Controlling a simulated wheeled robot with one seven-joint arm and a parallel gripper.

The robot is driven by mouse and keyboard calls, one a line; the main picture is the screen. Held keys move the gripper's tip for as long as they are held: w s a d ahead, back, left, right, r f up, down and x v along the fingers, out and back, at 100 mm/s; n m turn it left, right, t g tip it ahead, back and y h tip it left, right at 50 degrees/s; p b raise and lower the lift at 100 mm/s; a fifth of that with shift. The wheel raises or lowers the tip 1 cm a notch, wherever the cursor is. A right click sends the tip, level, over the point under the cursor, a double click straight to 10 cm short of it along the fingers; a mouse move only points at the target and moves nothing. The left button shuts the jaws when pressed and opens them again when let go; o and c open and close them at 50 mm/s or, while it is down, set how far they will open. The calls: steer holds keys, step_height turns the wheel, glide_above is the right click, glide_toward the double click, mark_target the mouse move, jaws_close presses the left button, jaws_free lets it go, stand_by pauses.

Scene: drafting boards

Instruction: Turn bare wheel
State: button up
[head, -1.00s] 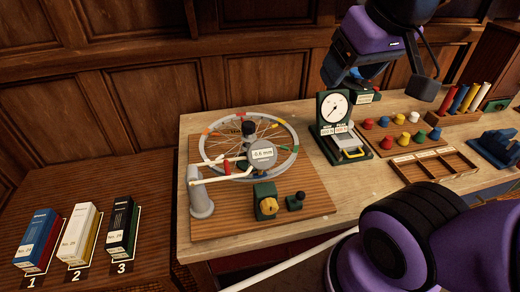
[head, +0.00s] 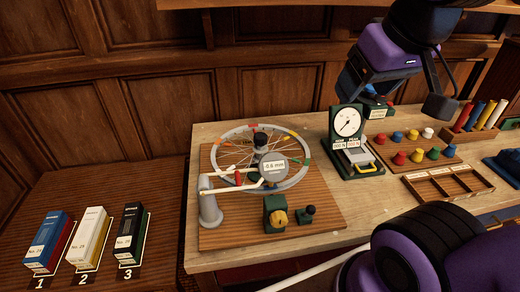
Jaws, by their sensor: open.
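The bare spoked wheel (head: 230,179) lies flat in its stand on a brown board (head: 325,222). Its pale rim carries coloured marks, and a dark hub stands at its middle. A round gauge (head: 273,167) reading about 0.6 mm sits over the near part of the rim. White arms with a red piece (head: 238,179) run from a grey post (head: 210,206) to the wheel.
A green dial scale (head: 346,123) stands right of the wheel. A green block with a yellow knob (head: 277,211) and a small black knob (head: 309,213) are in front. Coloured pegs (head: 416,155) and an empty wooden tray (head: 448,185) lie right. Boxes (head: 88,238) stand left.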

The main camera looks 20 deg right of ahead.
stand_by(0.3)
steer(key=n+g, duration=0.5)
steer(key=n, duration=0.2)
glide_above(261, 135)
step_height(261, 135, down, 15)
steer(key=shift+a+f, duration=0.1)
steer(key=shift+f, duration=0.45)
step_height(261, 135, down, 10)
steer(key=shift+f, duration=0.15)
